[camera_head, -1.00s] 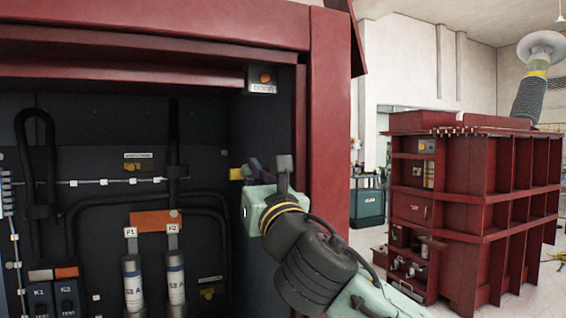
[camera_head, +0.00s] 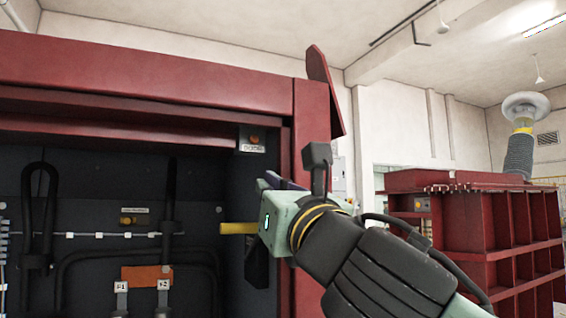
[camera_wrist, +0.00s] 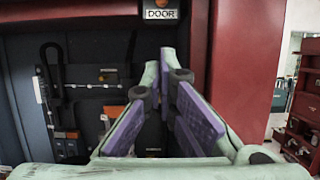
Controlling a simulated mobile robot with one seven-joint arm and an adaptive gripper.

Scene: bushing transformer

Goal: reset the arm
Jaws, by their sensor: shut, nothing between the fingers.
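My arm reaches in from the lower right in the head view. My gripper (camera_head: 270,182) is at the right side of the open red cabinet (camera_head: 200,80), in front of its dark interior and right frame. In the wrist view my gripper (camera_wrist: 160,75) has its purple-padded fingers drawn together at the tips, with nothing seen between them. A yellow bar (camera_head: 238,228) shows just left of the gripper body; I cannot tell whether they touch.
A DOOR-labelled box with an orange button (camera_head: 252,139) sits at the cabinet's upper right corner, also in the wrist view (camera_wrist: 160,10). Fuse holders and black cables are inside. A red ribbed transformer tank (camera_head: 490,230) stands at the right. Open room shows above the arm.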

